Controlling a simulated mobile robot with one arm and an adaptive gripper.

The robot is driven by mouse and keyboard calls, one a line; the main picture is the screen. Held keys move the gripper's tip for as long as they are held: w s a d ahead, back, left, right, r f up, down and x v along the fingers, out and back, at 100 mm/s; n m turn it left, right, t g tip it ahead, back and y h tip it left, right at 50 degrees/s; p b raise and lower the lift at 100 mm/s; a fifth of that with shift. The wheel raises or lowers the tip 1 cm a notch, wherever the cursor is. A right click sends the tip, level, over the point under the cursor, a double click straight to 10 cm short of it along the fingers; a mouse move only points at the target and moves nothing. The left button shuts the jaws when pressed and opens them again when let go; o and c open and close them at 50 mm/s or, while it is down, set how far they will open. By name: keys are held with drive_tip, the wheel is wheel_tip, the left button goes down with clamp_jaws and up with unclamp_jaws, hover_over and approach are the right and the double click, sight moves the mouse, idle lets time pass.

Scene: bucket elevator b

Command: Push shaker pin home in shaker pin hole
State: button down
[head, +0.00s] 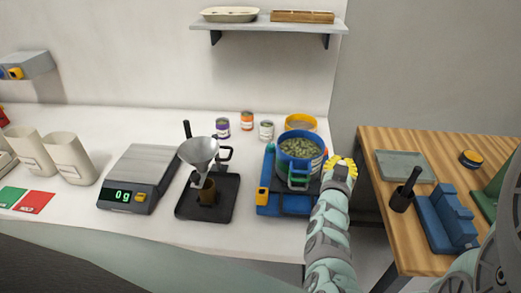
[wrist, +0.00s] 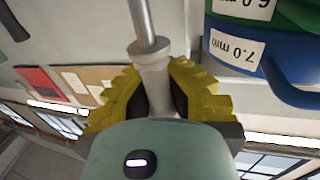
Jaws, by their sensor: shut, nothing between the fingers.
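My gripper (head: 341,168), with yellow fingers, is at the right side of the sieve stack (head: 300,150) on the blue shaker (head: 270,198). In the wrist view my gripper (wrist: 156,82) is shut with nothing held. A pale grey post with a thin metal rod (wrist: 149,62) shows in line with the fingers. It may be the shaker pin, but I cannot tell for sure. A blue sieve marked 7.0 mm (wrist: 236,47) is close at the upper right of the wrist view. The shaker pin hole is not visible, hidden behind my arm or the stack.
A scale (head: 138,180) and a funnel (head: 199,153) over a black tray (head: 222,205) stand left of the shaker. Several small cans and a yellow sieve (head: 300,122) are behind it. A wooden table (head: 408,240) is at the right, across a gap.

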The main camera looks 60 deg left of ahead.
drive_tip(key=shift+f+b, duration=2)
drive_tip(key=shift+f, duration=0.4)
drive_tip(key=c, duration=1.7)
unclamp_jaws()
drive_tip(key=o, duration=0.6)
drive_tip(key=shift+o, duration=0.2)
drive_tip(key=shift+d, duration=0.1)
drive_tip(key=v, duration=1.2)
drive_tip(key=shift+w+r, duration=0.1)
drive_tip(key=shift+w, duration=0.05)
